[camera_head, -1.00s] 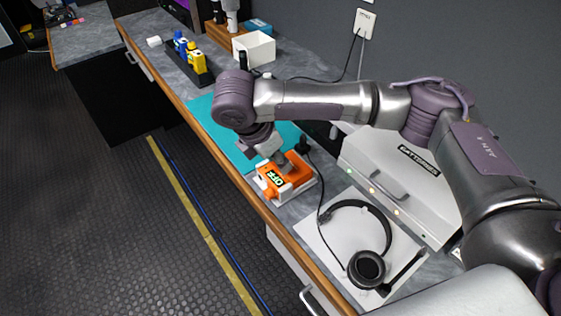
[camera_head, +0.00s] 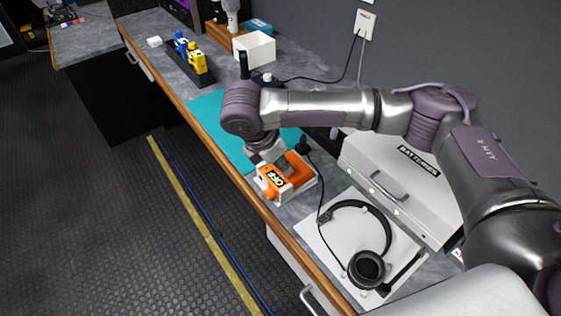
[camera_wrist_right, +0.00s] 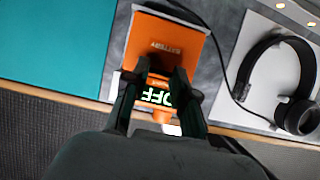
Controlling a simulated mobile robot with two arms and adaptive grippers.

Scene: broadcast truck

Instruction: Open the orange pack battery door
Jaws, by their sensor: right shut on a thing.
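The orange pack (camera_head: 297,172) sits on a white base on the worktop, near the front edge. It carries a dark display with lit green "OFF" letters (camera_head: 275,178). In the right wrist view an orange panel (camera_wrist_right: 163,42) bears the word "BATTERY", and the display (camera_wrist_right: 156,97) shows between my fingers. My right gripper (camera_wrist_right: 160,72) comes down over the pack and is shut on part of it; the fingers hide the exact contact. In the head view the right gripper (camera_head: 268,160) is at the pack's far left side. My left gripper is not in view.
A teal mat (camera_head: 213,112) lies beyond the pack. A headset (camera_head: 372,262) on a white sheet (camera_head: 317,233) lies to the right, its cable passing close to the pack. A grey batteries case (camera_head: 385,165) stands behind.

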